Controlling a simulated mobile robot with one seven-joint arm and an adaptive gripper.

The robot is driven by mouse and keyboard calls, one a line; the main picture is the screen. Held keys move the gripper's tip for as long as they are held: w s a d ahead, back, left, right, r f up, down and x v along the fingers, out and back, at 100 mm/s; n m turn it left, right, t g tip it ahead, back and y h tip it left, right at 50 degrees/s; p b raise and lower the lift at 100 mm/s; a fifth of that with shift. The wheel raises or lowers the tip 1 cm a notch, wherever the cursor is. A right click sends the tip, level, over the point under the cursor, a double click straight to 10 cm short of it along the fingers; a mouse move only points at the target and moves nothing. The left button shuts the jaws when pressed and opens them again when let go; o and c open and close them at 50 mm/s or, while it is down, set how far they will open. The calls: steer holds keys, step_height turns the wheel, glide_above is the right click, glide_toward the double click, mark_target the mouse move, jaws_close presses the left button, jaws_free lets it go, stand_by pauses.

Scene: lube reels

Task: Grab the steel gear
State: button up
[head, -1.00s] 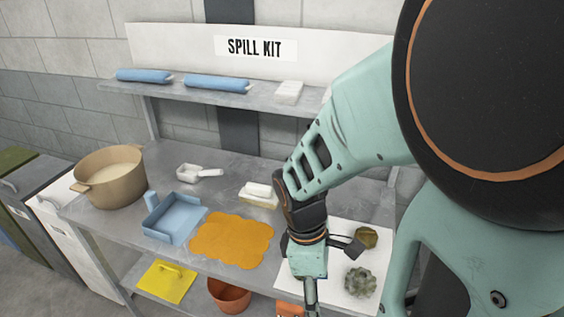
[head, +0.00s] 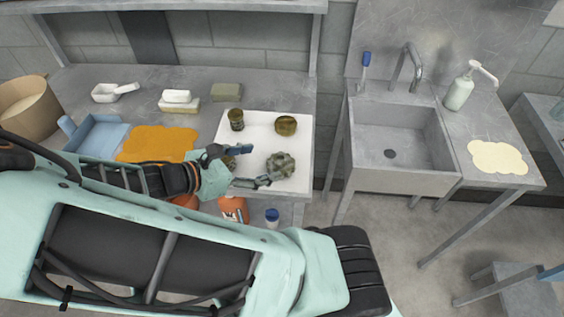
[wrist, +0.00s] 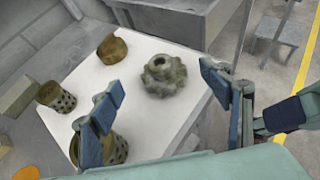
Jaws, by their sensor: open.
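The steel gear (head: 281,165) is a grey-green toothed piece with a raised hub. It lies on a white mat (head: 258,127) on the workbench. In the wrist view the gear (wrist: 163,75) sits ahead of and between my two blue-padded fingers. My gripper (head: 251,166) is open and empty, just left of the gear in the head view, with its fingers spread toward it. I see no contact between them.
A perforated can (head: 236,119) and a brass-coloured round part (head: 286,125) stand behind the gear on the mat. Another perforated can (wrist: 115,145) is close to the left finger. A sink (head: 396,145) stands to the right, past a gap.

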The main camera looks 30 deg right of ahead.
mark_target(278, 160)
steer(key=shift+f+x, duration=0.2)
steer(key=shift+x, duration=4.05)
steer(key=shift+a, duration=0.15)
steer(key=shift+s, duration=0.1)
steer(key=c, duration=1.8)
